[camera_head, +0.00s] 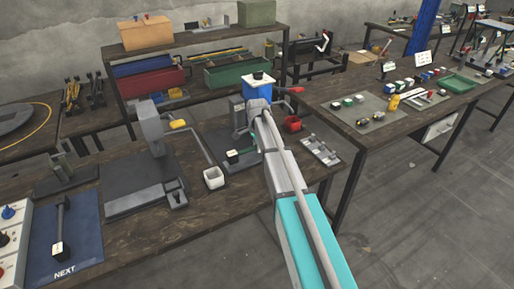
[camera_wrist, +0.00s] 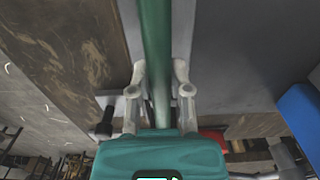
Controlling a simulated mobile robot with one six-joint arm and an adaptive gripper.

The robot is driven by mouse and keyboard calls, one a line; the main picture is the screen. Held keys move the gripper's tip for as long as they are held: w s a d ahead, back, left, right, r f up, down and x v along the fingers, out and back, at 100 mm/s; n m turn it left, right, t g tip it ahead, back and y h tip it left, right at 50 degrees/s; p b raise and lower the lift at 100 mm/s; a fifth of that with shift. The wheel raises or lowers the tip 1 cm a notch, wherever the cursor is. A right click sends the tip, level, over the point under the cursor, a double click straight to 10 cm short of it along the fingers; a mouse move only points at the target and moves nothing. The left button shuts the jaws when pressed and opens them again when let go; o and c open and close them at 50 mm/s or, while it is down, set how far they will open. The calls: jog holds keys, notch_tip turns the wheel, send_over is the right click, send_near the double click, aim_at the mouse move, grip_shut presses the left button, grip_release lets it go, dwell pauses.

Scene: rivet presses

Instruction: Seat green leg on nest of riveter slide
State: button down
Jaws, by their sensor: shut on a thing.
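The green leg (camera_wrist: 155,45) is a long green bar in the wrist view, running from between my fingers to the top edge. My gripper (camera_wrist: 160,72) is shut on it, with one pale finger on each side. In the head view, a small green piece (camera_head: 240,153), seemingly the leg, shows just left of my arm, low over the riveter's base. The riveter (camera_head: 257,90) has a blue head, a white top and a red handle. My arm hides part of the riveter, and the slide's nest cannot be made out. Contact between leg and nest cannot be told.
A grey press (camera_head: 150,130) with a yellow-gripped lever stands left of the riveter. A blue mat (camera_head: 82,235) lies at the front left. Another bench holds small parts at right.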

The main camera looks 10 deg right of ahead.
jog(key=shift+f+b, duration=0.6)
jog(key=shift+f, duration=0.1)
dwell(0.3)
jog(key=shift+c, duration=2.4)
grip_release()
jog(key=shift+r, duration=0.15)
notch_tip(320, 180, up, 9)
jog(key=p, duration=0.8)
jog(key=shift+f+p, duration=0.2)
jog(key=shift+p, duration=0.2)
jog(key=s+n, duration=1.4)
jog(key=s, duration=1.5)
